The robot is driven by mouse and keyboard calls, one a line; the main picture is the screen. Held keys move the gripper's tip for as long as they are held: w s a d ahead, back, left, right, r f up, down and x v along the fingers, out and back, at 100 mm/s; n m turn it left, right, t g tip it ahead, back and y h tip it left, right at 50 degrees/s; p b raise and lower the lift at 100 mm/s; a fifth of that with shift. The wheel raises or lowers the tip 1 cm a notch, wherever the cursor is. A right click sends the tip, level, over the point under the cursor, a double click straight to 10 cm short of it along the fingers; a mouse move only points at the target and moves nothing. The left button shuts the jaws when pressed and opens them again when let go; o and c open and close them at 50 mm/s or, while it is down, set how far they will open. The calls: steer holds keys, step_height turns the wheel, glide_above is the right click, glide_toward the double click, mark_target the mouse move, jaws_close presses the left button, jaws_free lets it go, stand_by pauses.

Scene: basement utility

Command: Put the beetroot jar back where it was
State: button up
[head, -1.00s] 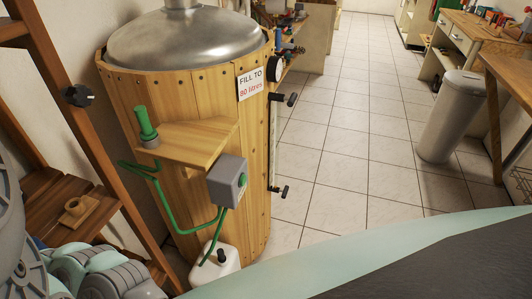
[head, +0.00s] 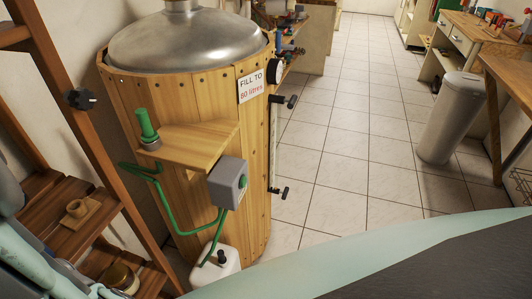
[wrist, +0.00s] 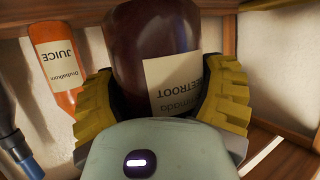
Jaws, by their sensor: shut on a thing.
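The beetroot jar (wrist: 153,38) is dark purple-red with a cream label reading BEETROOT, upside down in the wrist view. My gripper (wrist: 164,80) has its yellow ribbed fingers on both sides of the jar and is shut on it. The label is partly covered by my right-hand finger and the gripper body. The jar's far end is cut off by the picture's top. In the head view my arm is at the lower left edge and the fingers cannot be made out. A jar with a gold-brown lid (head: 122,277) shows there, low on the shelving; I cannot tell if it is the held one.
An orange juice bottle (wrist: 57,65) stands left of the jar in the wrist view, with a dark bottle (wrist: 12,135) near it. The wooden shelving (head: 92,130) has a small wooden piece (head: 77,208) on it. A wood-clad boiler (head: 190,95) stands close right.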

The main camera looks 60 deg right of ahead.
step_height(320, 180, down, 4)
steer(key=shift+r+b, duration=0.25)
steer(key=shift+b, duration=0.25)
steer(key=shift+r, duration=0.15)
steer(key=o, duration=1.2)
steer(key=shift+d, duration=0.1)
